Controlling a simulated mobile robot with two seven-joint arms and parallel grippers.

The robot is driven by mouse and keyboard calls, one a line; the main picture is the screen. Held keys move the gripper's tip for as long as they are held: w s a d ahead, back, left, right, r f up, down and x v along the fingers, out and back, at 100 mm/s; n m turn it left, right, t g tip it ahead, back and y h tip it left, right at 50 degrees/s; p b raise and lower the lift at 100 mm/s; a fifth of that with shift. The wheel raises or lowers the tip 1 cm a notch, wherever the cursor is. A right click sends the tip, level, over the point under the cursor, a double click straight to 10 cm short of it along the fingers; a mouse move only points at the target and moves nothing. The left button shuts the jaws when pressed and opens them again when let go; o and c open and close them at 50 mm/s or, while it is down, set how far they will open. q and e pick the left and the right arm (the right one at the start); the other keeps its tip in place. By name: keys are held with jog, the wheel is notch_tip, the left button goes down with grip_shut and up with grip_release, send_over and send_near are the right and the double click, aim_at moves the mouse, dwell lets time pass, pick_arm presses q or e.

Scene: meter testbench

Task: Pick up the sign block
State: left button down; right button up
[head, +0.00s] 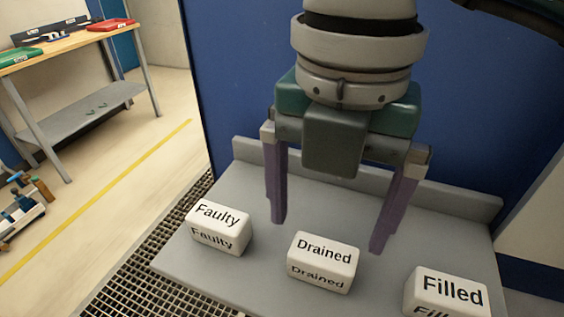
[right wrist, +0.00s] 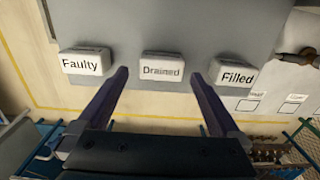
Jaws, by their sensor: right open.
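Three white sign blocks stand in a row on a grey shelf (head: 250,185). The "Faulty" block (head: 218,228) is at the left, the "Drained" block (head: 323,262) in the middle, and the "Filled" block (head: 447,293) at the right. My right gripper (head: 328,237) is open and empty, its two purple fingers pointing down over the shelf behind the "Drained" block. In the right wrist view, the "Drained" block (right wrist: 162,67) lies beyond and between the fingertips, with "Faulty" (right wrist: 85,62) and "Filled" (right wrist: 233,74) outside them. My left gripper is not in view.
A blue panel (head: 245,80) rises behind the shelf, which has a raised back edge (head: 470,202). A floor grating (head: 115,265) lies at the shelf's left. A wooden workbench (head: 70,42) with red and green trays stands far left.

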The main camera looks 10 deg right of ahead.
aim_at(323, 251)
jog(key=f, duration=0.3)
jog(key=f+p, duration=0.1)
jog(key=f, duration=0.1)
jog(key=shift+s+f, duration=0.1)
jog(key=shift+s, duration=0.25)
jog(key=shift+c, duration=0.4)
jog(key=c, duration=1.1)
